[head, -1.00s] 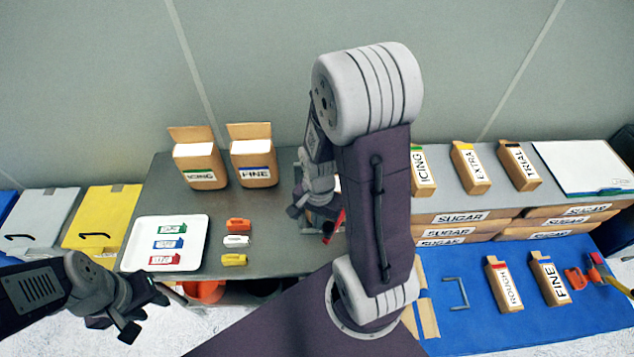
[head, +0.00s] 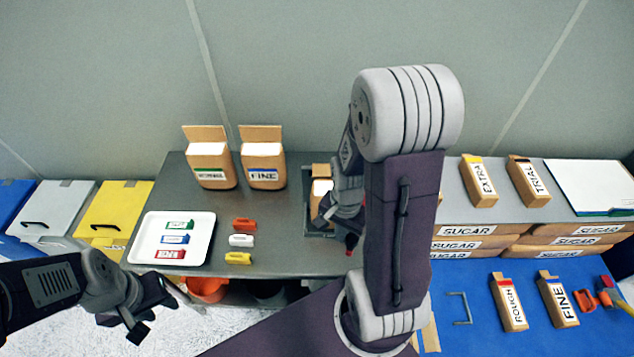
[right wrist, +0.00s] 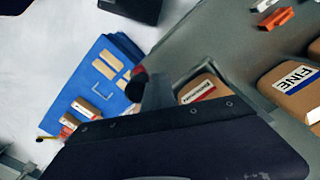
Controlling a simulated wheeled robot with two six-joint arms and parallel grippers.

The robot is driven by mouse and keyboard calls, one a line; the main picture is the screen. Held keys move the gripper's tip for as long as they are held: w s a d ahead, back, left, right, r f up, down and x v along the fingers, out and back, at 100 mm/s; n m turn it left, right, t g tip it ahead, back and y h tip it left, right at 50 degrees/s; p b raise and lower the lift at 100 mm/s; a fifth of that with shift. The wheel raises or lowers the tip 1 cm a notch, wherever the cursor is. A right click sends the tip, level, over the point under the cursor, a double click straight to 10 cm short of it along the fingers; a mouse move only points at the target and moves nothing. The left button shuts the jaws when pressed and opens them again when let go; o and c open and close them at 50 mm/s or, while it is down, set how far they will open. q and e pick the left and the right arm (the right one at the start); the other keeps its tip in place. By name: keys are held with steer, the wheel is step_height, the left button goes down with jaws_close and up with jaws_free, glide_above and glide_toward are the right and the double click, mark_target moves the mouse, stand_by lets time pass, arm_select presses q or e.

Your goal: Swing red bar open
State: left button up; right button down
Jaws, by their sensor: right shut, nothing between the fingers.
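The red bar (head: 350,243) shows only as a small red end at the table's front edge, beside my right gripper; my right arm hides the rest. In the right wrist view a dark end with red on it (right wrist: 140,72) juts out beside a grey piece. A grey frame (head: 308,222) stands on the table, with an open brown bag (head: 321,190) inside it. My right gripper (head: 345,218) is shut and empty beside the frame; whether it touches the bar I cannot tell. My left gripper (head: 153,316) is open and empty, in front of the table's left end.
A white tray (head: 205,225) with labelled tags and several coloured clips lie on the grey table (head: 270,220). Two open bags (head: 262,172) stand behind. On the right are sugar boxes (head: 470,230) and a blue mat (head: 470,335) with more bags.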

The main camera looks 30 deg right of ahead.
mark_target(357, 238)
steer(key=s+b, duration=0.1)
steer(key=d+b, duration=0.1)
steer(key=b, duration=0.1)
steer(key=shift+s+f, duration=0.25)
steer(key=shift+s, duration=0.15)
steer(key=shift+s+d+r+b, duration=0.15)
steer(key=shift+s+d+b, duration=0.5)
steer(key=shift+s+b, duration=0.25)
steer(key=s+d, duration=0.4)
steer(key=d, duration=0.1)
steer(key=shift+r, duration=0.15)
steer(key=shift+w, duration=0.1)
